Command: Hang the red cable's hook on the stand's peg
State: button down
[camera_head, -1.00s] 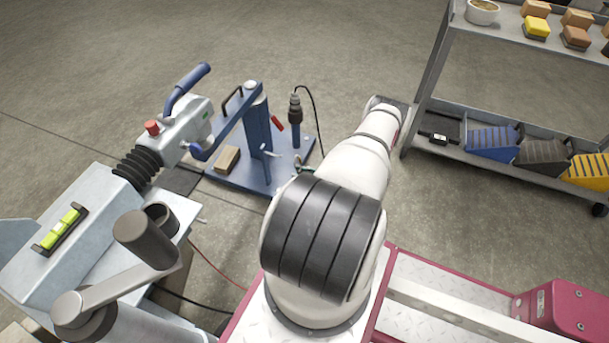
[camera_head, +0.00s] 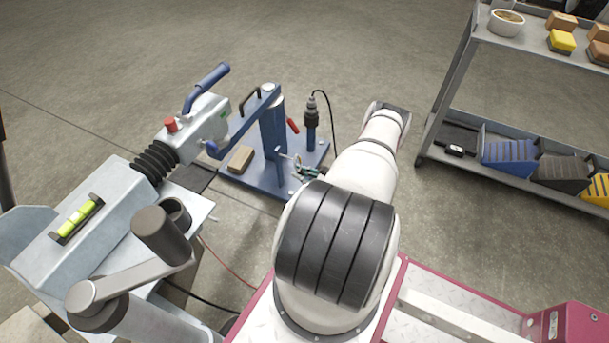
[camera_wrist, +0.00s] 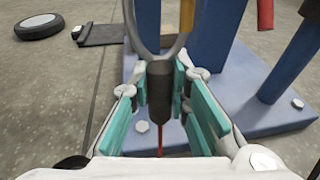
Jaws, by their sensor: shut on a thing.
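In the wrist view my gripper (camera_wrist: 165,100), with teal pads, is shut on the dark sleeve (camera_wrist: 159,88) of the red cable's hook. The grey metal hook (camera_wrist: 141,38) curves up from the sleeve, with a brass-coloured strip (camera_wrist: 187,14) at its right side. The red cable (camera_wrist: 160,138) hangs below the sleeve. The blue stand (camera_head: 272,135) has an upright post on a base plate. In the head view my gripper (camera_head: 308,171) is low beside the post, partly behind my arm. A small pale piece (camera_head: 284,154) juts from the post; I cannot tell whether hook and peg touch.
A wooden block (camera_head: 241,159) and a dark tool (camera_head: 311,112) with a black cord are on the stand's base. A grey machine (camera_head: 110,220) with a blue handle is at left. A shelf cart (camera_head: 475,172) with bins is at right. Open floor lies behind.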

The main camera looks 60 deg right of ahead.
jog(key=shift+w, duration=0.5)
jog(key=shift+w+a+f, duration=0.1)
jog(key=shift+w+f, duration=0.45)
jog(key=shift+w, duration=0.1)
jog(key=c, duration=1.4)
grip_release()
jog(key=shift+c, duration=0.2)
jog(key=v, duration=1.2)
